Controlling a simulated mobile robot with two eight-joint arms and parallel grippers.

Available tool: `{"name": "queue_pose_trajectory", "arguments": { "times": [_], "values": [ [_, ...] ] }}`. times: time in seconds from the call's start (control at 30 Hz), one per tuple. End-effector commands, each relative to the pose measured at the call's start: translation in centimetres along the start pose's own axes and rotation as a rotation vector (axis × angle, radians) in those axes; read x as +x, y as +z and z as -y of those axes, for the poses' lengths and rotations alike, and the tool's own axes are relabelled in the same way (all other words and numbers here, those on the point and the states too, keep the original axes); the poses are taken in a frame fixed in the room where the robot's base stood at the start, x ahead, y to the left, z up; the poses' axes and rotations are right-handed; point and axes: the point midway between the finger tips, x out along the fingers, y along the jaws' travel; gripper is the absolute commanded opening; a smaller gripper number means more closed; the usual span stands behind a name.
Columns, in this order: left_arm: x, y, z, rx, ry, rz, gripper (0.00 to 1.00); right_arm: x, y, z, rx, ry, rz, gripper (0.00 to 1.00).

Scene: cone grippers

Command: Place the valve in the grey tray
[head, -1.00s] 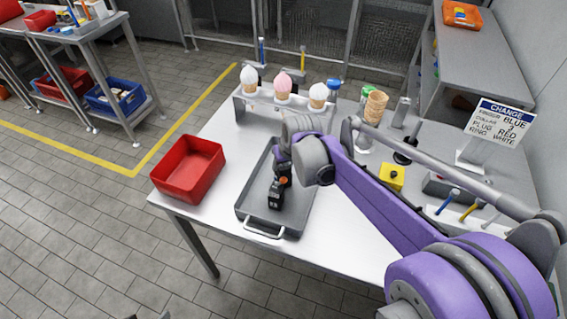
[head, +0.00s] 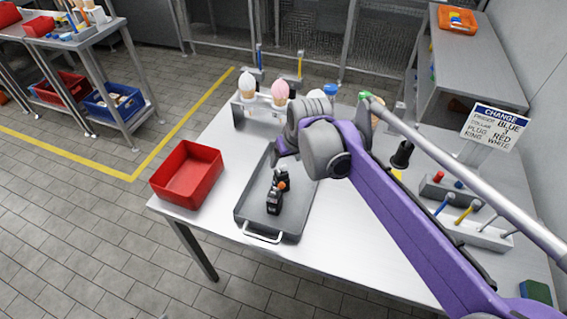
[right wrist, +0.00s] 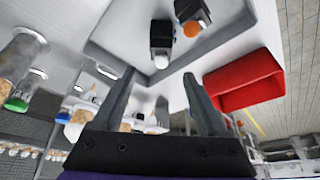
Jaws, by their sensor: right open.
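The valve (head: 274,202), a small black body with an orange part, lies in the grey tray (head: 250,217) near its middle. In the right wrist view the black body (right wrist: 161,40) and the orange part (right wrist: 187,29) show over the floor of the tray (right wrist: 127,28). My right gripper (head: 283,149) is above the far part of the tray, apart from the valve. In the right wrist view my right gripper (right wrist: 160,84) has its two fingers spread with nothing between them. My left gripper is not in view.
A red bin (head: 187,174) stands left of the tray. A rack with ice cream cones (head: 280,94) is behind it, partly hidden by my right arm. A holder with coloured tools (head: 478,231) and a sign (head: 496,124) are at the right. The table's front left is clear.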

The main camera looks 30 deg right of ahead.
Motion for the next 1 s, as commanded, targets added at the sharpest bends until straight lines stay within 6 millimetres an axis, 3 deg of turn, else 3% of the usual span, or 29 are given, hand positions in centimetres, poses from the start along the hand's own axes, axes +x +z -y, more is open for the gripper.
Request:
{"name": "queue_pose_trajectory", "arguments": {
  "times": [0.13,0.27,0.33,0.47,0.6,0.7,0.83,1.0],
  "values": [
    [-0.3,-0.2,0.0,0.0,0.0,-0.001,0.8,-2.3,0.0,0.0,0.0,0.0,0.0,0.75],
    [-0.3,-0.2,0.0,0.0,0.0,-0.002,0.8,-3.2,0.3,0.1,-0.002,-0.001,0.0,0.75],
    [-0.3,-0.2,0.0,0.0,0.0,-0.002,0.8,-3.3,1.5,0.8,-0.011,-0.003,-0.002,0.75],
    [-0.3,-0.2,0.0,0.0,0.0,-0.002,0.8,-2.5,6.8,3.0,-0.047,-0.01,-0.01,0.75],
    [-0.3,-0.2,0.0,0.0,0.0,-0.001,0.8,-0.8,14.2,5.1,-0.09,-0.02,-0.025,0.75],
    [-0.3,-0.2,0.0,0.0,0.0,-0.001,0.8,0.4,18.5,5.8,-0.115,-0.026,-0.035,0.75],
    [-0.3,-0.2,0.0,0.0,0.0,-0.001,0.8,1.4,21.6,6.2,-0.132,-0.03,-0.042,0.75],
    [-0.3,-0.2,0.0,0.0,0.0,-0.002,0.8,1.6,22.2,6.3,-0.134,-0.03,-0.045,0.75]
  ]
}}
